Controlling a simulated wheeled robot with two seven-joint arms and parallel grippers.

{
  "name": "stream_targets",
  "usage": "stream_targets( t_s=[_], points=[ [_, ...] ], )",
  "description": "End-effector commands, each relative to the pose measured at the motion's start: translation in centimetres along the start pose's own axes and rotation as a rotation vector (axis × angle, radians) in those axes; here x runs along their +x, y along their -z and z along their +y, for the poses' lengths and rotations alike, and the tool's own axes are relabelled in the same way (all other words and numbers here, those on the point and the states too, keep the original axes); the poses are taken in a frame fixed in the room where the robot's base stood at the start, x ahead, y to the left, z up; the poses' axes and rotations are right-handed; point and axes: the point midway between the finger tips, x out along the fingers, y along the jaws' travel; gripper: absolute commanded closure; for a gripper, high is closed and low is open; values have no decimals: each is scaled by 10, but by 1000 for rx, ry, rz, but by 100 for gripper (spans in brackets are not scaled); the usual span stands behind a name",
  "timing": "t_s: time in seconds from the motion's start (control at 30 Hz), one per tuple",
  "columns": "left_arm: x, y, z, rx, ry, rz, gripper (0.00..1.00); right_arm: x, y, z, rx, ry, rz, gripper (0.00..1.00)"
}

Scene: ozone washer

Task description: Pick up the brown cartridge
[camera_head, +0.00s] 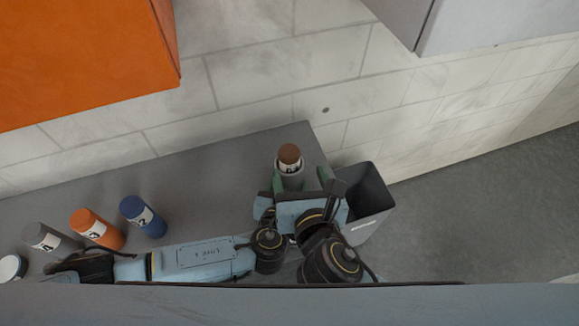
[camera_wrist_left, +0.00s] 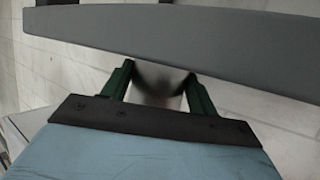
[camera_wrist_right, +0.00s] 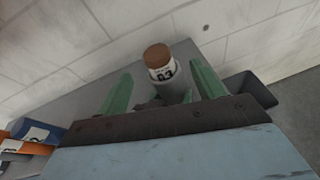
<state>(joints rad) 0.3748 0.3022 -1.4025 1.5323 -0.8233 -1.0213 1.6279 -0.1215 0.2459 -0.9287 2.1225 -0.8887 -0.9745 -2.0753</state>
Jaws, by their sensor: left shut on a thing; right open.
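In the right wrist view the brown cartridge (camera_wrist_right: 158,57) shows the label "03" and stands between my open green fingers. My right gripper (camera_head: 300,178) is open, its fingers on either side of the cartridge's lower part; I cannot tell if they touch it.
An orange cartridge (camera_head: 97,229), a blue cartridge (camera_head: 143,216) and a grey cartridge (camera_head: 52,240) stand at the counter's left. A dark grey bin (camera_head: 372,199) is just right of the counter (camera_head: 215,180). An orange cabinet (camera_head: 85,55) hangs upper left. The back middle counter is clear.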

Motion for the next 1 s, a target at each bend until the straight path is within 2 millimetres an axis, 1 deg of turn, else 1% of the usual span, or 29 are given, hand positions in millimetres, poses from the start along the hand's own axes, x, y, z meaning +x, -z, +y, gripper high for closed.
stream_targets(
  t_s=[0.03,0.13,0.2,0.27,0.53,0.6,0.77,0.83,1.0],
  points=[
    [0,0,0,0,1,-1,68,-4,2,2,-26,10,21,32],
    [0,0,0,0,1,-1,68,-10,6,3,-72,24,55,32],
    [0,0,0,0,1,-1,68,-10,8,3,-91,29,67,32],
    [0,0,0,0,1,-1,68,-6,9,3,-101,32,72,32],
    [0,0,0,0,0,-1,68,40,11,2,-103,33,72,32],
    [0,0,0,0,0,-1,68,48,12,2,-103,32,72,32],
    [0,0,0,0,0,-1,68,58,12,2,-101,32,72,32],
    [0,0,0,0,0,-1,68,65,13,2,-101,32,73,32],
    [0,0,0,-1,0,-1,68,90,14,4,-102,32,72,32]
  ],
)
